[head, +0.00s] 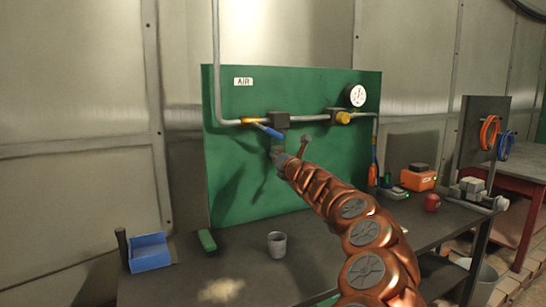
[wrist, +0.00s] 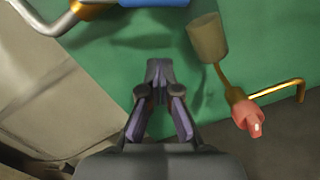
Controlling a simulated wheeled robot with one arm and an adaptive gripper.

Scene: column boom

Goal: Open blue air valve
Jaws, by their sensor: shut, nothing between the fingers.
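The blue air valve has a brass body (head: 250,121) in the grey pipe on a green panel, under a white AIR label (head: 243,82). Its blue lever handle (head: 268,130) slants down to the right from the body. In the wrist view the blue handle (wrist: 155,2) is cut off by the top edge, with a brass fitting (wrist: 92,8) to its left. My gripper (head: 278,154) is just below the handle's lower end in the head view. In the wrist view my gripper (wrist: 159,68) has its fingertips together and empty, with a visible gap to the handle.
A dark box (head: 279,119), a yellow fitting (head: 343,118) and a gauge (head: 356,95) sit to the right along the pipe. A brownish cylinder (wrist: 207,38) is close right of my fingers. A blue bin (head: 150,252) and a grey cup (head: 277,244) stand on the bench.

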